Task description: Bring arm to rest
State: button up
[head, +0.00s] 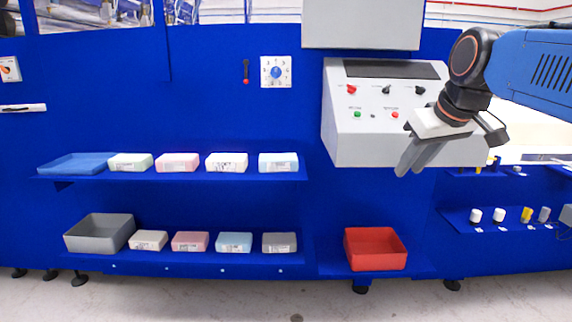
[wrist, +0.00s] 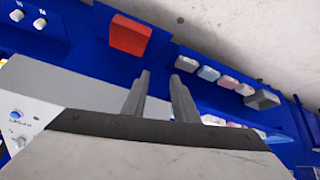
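My arm reaches in from the right in the head view. My gripper (head: 410,158) hangs in front of the grey control panel (head: 345,140), at its right side, with its fingers pointing down and left. In the wrist view my gripper (wrist: 160,90) shows two grey fingers with a gap between them and nothing held. The fingers are apart from every foam block and bin.
A blue tray (head: 75,163) and several foam blocks stand on the upper shelf. A grey bin (head: 98,234) and several blocks stand on the lower shelf. A red bin (head: 375,250) stands below the panel. Small cylinders (head: 476,215) line the right shelf.

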jog(key=s+f+m+g, duration=0.1)
jog(key=s+f, duration=0.9)
jog(key=f, duration=0.3)
jog(key=s+d+f+m+h, duration=0.1)
jog(key=s+f+m, duration=0.1)
jog(key=s+f, duration=0.8)
notch_tip(320, 180, down, 4)
jog(key=shift+d+r+g, duration=0.1)
jog(key=shift+d+g, duration=0.2)
jog(key=shift+g, duration=0.1)
jog(key=shift+c, duration=0.6)
